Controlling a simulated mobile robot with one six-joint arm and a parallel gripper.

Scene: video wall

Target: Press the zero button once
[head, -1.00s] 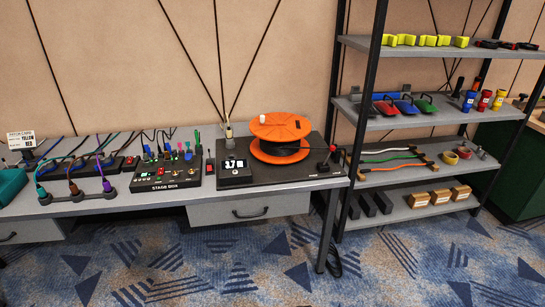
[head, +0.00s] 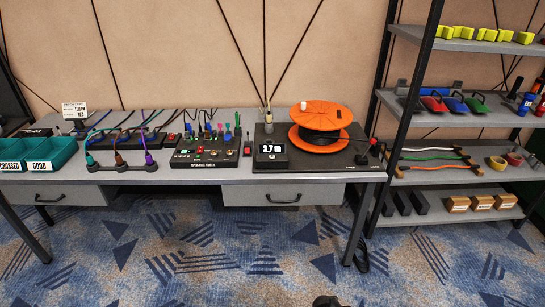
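A black counter box (head: 271,157) with a lit white-digit display stands on the dark base plate of the cable reel. The digits look like 3.7, but they are small. The orange reel (head: 321,115) with dark cable stands right of the box. My gripper's fingers do not show. A dark rounded piece at the bottom edge may be part of my arm.
The stage box (head: 205,152) with several knobs and buttons sits left of the counter box. A red-knobbed lever (head: 373,143) stands right of the reel. Teal bins (head: 42,154) are at the left. A shelf rack (head: 447,185) stands at the right. Carpet before the desk is clear.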

